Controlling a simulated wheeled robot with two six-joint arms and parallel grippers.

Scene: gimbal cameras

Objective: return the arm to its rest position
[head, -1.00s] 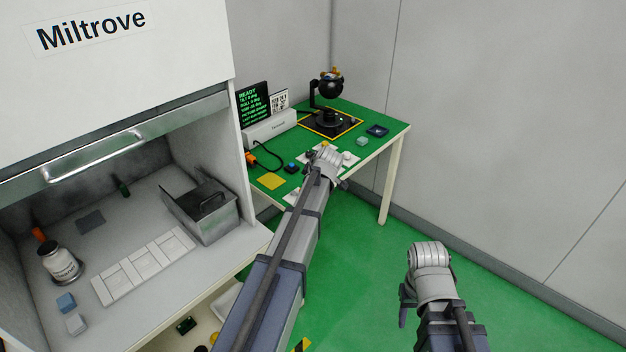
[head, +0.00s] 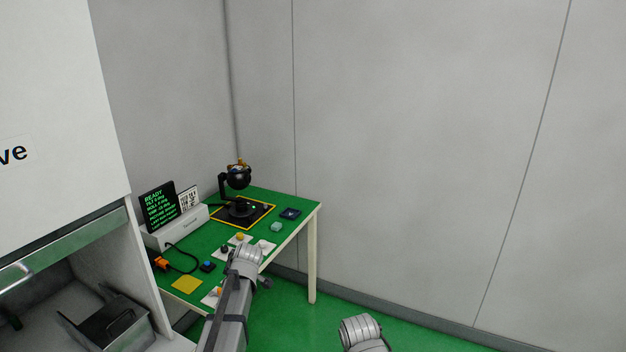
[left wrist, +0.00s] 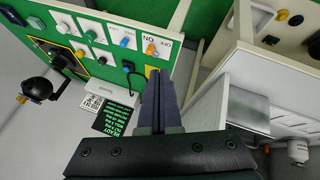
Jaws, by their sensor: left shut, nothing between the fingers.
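My left arm (head: 229,310) reaches up from the bottom of the head view, with its rounded grey wrist (head: 246,258) in front of the near edge of the green table (head: 222,228). Its fingers are hard to make out there. In the left wrist view my left gripper (left wrist: 157,75) is shut and empty, its dark fingers together. The table's panel of switches and knobs shows beyond them. I cannot tell the distance to it. Of my right arm only the rounded grey wrist (head: 361,330) shows at the bottom edge; its fingers are out of sight.
On the table stand a black gimbal camera (head: 238,178), a lit screen (head: 160,203), a yellow pad (head: 186,284) and several small blocks and knobs. A white cabinet (head: 60,110) with a grey bin (head: 110,325) is at left. The floor right of the table is clear.

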